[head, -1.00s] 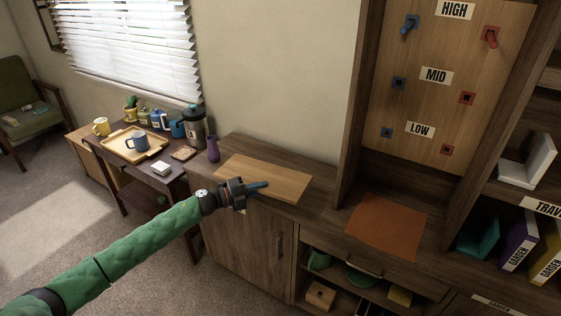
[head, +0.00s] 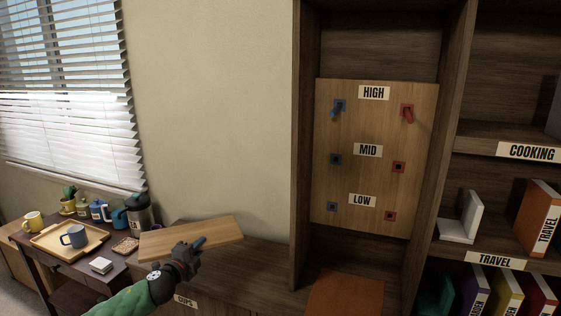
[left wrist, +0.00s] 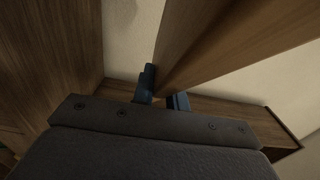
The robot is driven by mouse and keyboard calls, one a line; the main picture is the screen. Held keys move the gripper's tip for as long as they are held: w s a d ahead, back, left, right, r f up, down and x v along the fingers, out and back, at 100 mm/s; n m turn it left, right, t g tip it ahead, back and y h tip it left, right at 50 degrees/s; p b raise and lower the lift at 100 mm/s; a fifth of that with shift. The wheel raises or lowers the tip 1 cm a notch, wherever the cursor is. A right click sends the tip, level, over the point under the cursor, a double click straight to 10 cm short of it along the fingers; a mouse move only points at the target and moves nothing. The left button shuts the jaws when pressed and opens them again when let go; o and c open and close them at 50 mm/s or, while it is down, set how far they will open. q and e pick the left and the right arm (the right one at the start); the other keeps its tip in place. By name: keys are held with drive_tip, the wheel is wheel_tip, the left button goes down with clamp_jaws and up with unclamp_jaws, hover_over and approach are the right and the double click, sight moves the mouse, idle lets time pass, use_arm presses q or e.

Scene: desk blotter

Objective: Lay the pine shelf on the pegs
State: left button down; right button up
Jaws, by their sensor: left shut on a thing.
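The pine shelf (head: 190,234) is a light wooden board held level above the low cabinet top, left of the bookcase. My left gripper (head: 197,244) is shut on its near edge. In the left wrist view the blue fingers (left wrist: 163,92) have the board (left wrist: 215,40) between them. On the pegboard (head: 375,135), a blue peg (head: 336,108) and a red peg (head: 408,114) stick out in the HIGH row, left and right. The MID and LOW rows show blue and red square sockets with no long peg seen. My right gripper is out of view.
The bookcase's left upright (head: 307,150) stands between the shelf and the pegboard. An orange-brown mat (head: 345,293) lies below the pegboard. Books fill the right bays.

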use_arm(q)
drive_tip(key=s+d+r+n+t+y, duration=0.1)
drive_tip(key=s+d+n+y, duration=0.15)
drive_tip(key=s, duration=0.45)
drive_tip(key=s+d+r+n+y, duration=0.1)
drive_tip(key=s+n+y, duration=0.1)
drive_tip(key=s+y, duration=0.35)
drive_tip(key=s+d+f+h, duration=0.1)
drive_tip(key=s+f, duration=1)
drive_tip(key=shift+s+d+f+h, duration=0.2)
drive_tip(key=shift+d+f+h, duration=0.15)
drive_tip(key=shift+f+h, duration=0.05)
drive_tip(key=shift+m, duration=0.25)
drive_tip(key=shift+d, duration=0.1)
